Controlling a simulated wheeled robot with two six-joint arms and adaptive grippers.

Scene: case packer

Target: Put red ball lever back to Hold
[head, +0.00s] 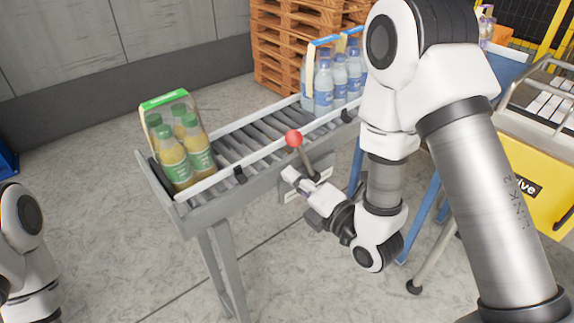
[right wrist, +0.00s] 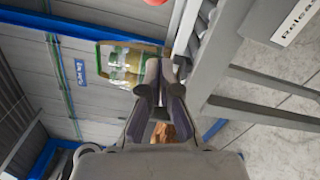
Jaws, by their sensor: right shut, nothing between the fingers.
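The red ball lever (head: 293,138) sits on the near side of the roller conveyor, its ball uppermost and its rod tilted up and left from a mounting plate. In the right wrist view only a bit of its red ball (right wrist: 152,3) shows at the top edge. My right gripper (head: 290,178) is shut and empty, just below the ball and beside the rod; I cannot tell whether it touches. Its closed fingers (right wrist: 168,72) also show in the right wrist view. A label reading "Relea…" (right wrist: 298,18) is partly cut off there. My left gripper is out of view.
The roller conveyor (head: 190,217) carries a pack of green-capped bottles (head: 180,150) at its left end and blue-capped water bottles (head: 324,88) farther back. Wooden pallets (head: 276,45) stand behind. A yellow machine (head: 545,180) is at right.

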